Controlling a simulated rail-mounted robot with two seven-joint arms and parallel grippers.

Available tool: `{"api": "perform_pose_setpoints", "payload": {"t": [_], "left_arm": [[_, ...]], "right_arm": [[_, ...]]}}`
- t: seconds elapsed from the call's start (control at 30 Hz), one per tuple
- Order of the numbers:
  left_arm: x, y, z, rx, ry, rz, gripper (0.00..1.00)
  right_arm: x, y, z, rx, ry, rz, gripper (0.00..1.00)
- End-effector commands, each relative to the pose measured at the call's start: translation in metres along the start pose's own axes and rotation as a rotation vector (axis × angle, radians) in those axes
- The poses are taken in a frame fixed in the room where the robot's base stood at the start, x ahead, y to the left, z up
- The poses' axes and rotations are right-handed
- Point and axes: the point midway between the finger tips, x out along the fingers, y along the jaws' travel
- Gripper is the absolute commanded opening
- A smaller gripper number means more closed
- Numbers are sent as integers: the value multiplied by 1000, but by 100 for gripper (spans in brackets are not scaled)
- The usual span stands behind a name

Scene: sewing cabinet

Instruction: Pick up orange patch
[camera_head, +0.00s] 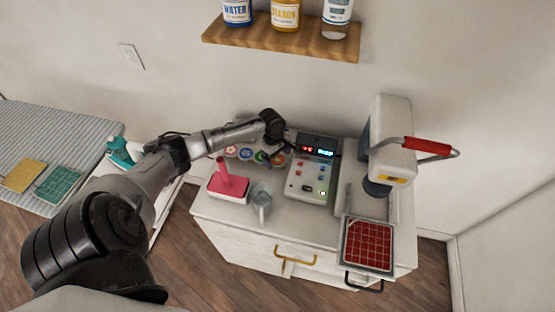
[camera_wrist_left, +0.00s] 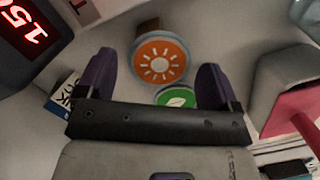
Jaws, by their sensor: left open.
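The orange patch (camera_wrist_left: 160,58) is a round disc with a blue rim and a white sun, seen in the left wrist view. My left gripper (camera_wrist_left: 156,64) is open, with its two dark purple fingers to the left and right of the patch and a gap on each side. A green patch with a white leaf (camera_wrist_left: 178,98) lies next to it, partly hidden by the gripper body. In the head view my left gripper (camera_head: 281,150) is low over the right end of the row of patches, hiding most of the orange one. My right gripper is not in view.
A control box with red and blue digits (camera_head: 311,175) stands close right of the gripper. A press machine (camera_head: 391,140) and red grid tray (camera_head: 369,245) are at right.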

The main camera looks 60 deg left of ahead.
Motion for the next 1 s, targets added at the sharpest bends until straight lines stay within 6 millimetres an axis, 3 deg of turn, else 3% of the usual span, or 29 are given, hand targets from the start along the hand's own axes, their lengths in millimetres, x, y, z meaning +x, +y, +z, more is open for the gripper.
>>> {"api": "perform_pose_setpoints", "payload": {"t": [0.77, 1.0], "left_arm": [[3, 0, 0, 1, 0, 0, 86], [3, 0, 0, 1, 0, 0, 64]], "right_arm": [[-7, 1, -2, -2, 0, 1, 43], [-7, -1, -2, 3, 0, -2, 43]]}}
